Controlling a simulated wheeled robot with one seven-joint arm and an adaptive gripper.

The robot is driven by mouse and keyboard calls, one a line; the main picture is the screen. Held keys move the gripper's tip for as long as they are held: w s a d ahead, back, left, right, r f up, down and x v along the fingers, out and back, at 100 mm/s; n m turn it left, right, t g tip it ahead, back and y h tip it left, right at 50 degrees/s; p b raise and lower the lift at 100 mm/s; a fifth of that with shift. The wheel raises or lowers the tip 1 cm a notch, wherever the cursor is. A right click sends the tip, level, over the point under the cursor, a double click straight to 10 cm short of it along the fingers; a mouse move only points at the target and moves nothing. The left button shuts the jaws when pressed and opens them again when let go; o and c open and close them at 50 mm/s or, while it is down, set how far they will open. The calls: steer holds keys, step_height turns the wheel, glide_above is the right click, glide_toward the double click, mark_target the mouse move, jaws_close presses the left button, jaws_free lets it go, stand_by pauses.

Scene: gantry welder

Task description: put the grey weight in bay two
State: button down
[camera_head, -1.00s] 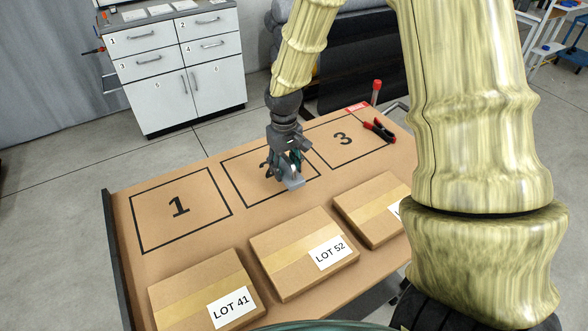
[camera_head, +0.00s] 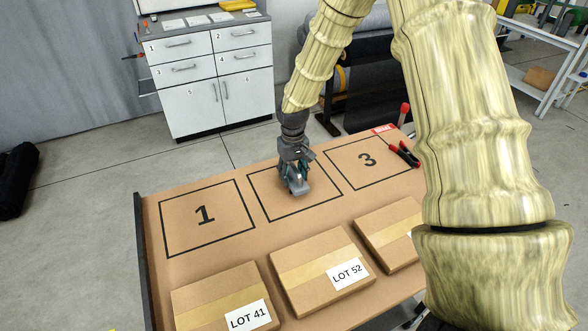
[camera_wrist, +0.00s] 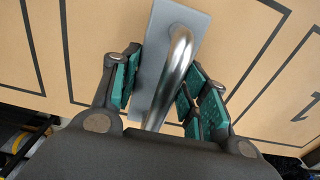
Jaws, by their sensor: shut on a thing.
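The grey weight (camera_wrist: 150,60) is a flat grey slab with a shiny curved metal handle (camera_wrist: 180,60) in the wrist view. My gripper (camera_wrist: 165,92) has its green-padded fingers on both sides of the handle and is shut on the weight. In the head view my gripper (camera_head: 295,180) points down over bay two (camera_head: 272,205), a black-outlined rectangle between bays 1 and 3. The weight (camera_head: 300,189) shows small under the fingers, within the outline. My gripper hides the bay's number. I cannot tell whether the weight touches the board.
Bay 1 (camera_head: 180,225) and bay 3 (camera_head: 345,165) are empty. Cartons marked LOT 41 (camera_head: 215,295) and LOT 52 (camera_head: 310,255) and a third carton (camera_head: 385,225) line the near side. A red-and-black clamp (camera_head: 404,154) lies at the right edge of the table.

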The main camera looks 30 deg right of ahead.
mark_target(293, 164)
steer(key=shift+f+p, duration=0.3)
steer(key=shift+f, duration=0.6)
steer(key=shift+f, duration=0.1)
steer(key=c, duration=0.8)
jaws_free()
steer(key=shift+o, duration=0.2)
steer(key=shift+r+b, duration=1.8)
steer(key=shift+r, duration=4.35)
